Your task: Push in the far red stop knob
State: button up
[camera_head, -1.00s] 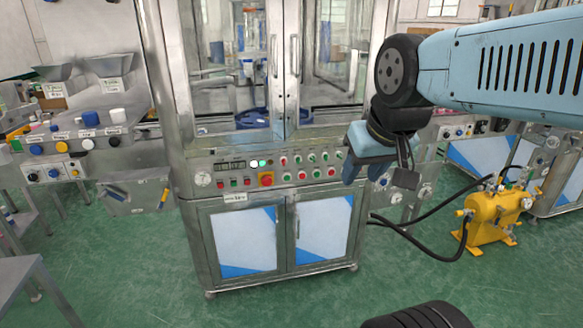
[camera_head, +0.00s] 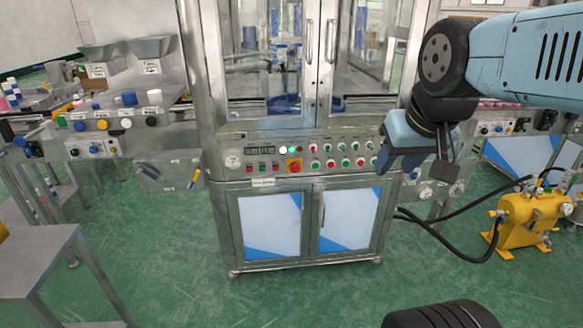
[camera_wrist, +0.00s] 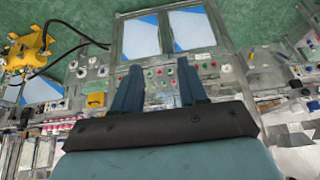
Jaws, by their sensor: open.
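My gripper (camera_head: 388,165) hangs at the right end of that panel in the head view, to the right of the knob, and hides part of the panel's right end. In the wrist view my gripper (camera_wrist: 157,82) shows two blue fingers spread apart with nothing between them. The panel (camera_wrist: 160,77) shows beyond and between the fingers, with the cabinet doors above it in the picture.
Small red and green buttons (camera_head: 345,162) line the panel to the knob's right. A yellow tank (camera_head: 533,215) with black hoses stands on the floor at right. A grey metal table (camera_head: 40,260) stands at left front. The green floor before the machine is clear.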

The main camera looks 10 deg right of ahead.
grip_shut()
